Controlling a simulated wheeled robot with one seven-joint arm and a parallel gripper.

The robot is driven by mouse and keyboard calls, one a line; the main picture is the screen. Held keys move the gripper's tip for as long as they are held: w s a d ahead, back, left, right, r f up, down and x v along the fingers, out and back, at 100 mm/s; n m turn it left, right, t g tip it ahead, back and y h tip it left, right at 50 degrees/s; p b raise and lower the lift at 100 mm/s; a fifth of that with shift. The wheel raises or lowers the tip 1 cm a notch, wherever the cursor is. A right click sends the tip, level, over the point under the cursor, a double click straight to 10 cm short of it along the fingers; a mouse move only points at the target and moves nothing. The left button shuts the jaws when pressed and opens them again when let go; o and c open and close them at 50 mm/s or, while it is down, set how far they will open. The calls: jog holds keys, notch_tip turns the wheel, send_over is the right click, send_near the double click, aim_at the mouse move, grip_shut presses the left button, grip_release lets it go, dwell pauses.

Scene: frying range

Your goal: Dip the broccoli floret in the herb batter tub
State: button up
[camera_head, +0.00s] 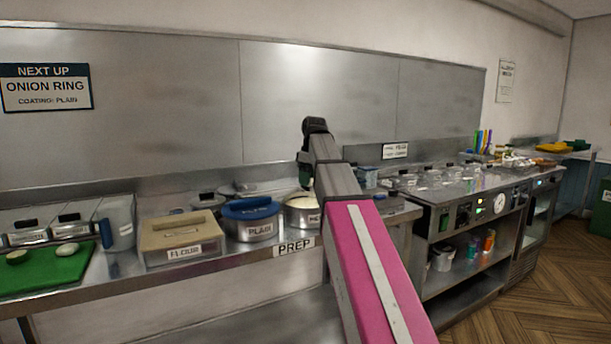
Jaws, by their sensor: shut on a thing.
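The herb batter tub (301,221) is a steel pot on the prep counter with its lid off and pale batter inside. Its label is partly hidden by my arm, and only the first letters show. My gripper (305,184) points down at the open mouth of this tub, partly hidden behind my arm. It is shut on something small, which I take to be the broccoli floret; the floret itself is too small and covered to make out. I cannot tell whether it touches the batter.
Left of the tub stand the blue-lidded plain tub (250,227) and the closed flour box (180,243). The fryer range (463,205) is right. A wall sign (46,87) reads onion ring, plain.

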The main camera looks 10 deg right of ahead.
jog(key=shift+w+f, duration=0.1)
jog(key=shift+w, duration=0.05)
jog(key=shift+f, duration=5.9)
jog(key=shift+a, duration=0.15)
jog(key=shift+a, duration=0.15)
jog(key=shift+d, duration=0.6)
jog(key=shift+a, duration=0.15)
